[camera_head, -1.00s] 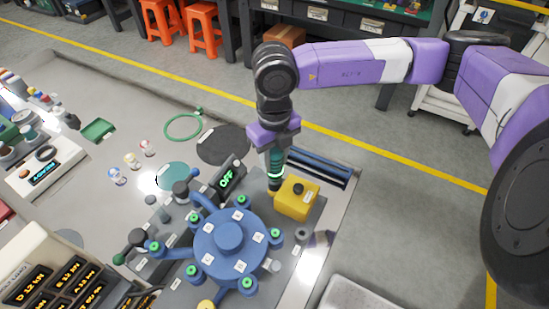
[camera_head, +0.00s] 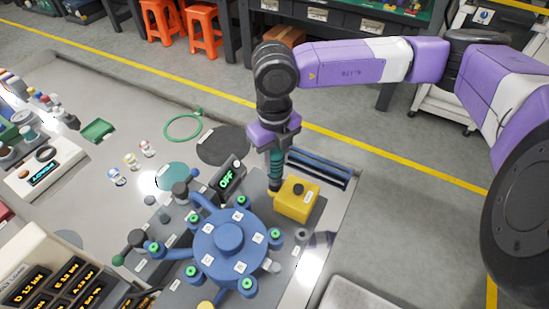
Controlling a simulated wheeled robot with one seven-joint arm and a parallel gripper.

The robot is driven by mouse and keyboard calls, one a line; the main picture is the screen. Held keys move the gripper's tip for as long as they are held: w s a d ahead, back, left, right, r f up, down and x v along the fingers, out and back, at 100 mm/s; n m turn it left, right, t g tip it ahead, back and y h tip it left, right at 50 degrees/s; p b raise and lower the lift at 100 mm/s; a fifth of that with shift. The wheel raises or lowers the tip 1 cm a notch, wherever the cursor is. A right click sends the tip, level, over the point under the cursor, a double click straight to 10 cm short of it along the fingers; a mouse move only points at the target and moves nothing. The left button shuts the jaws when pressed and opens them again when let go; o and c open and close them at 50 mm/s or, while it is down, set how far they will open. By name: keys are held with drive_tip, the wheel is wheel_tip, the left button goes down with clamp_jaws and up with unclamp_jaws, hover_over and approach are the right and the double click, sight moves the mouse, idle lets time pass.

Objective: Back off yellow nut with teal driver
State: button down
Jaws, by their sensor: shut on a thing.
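My gripper (camera_head: 274,142) is shut on the teal driver (camera_head: 276,168) and holds it upright. The driver's lower end stands over a small yellow part (camera_head: 273,193), probably the yellow nut, beside the blue hub-shaped fixture (camera_head: 228,236). Whether the driver's tip is seated on the nut is too small to tell. Another yellow piece (camera_head: 206,304) shows at the bottom edge, partly cut off. The fixture's arms carry several green-topped nuts or caps.
A yellow box with a black button (camera_head: 297,200) stands close right of the driver. A display reading OFF (camera_head: 229,178) stands close left. A blue-railed rack (camera_head: 320,168) lies behind. A console with readouts (camera_head: 55,280) is at lower left. The table's left middle is mostly clear.

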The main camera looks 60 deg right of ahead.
drive_tip(key=shift+r+p, duration=0.95)
drive_tip(key=shift+r, duration=1.55)
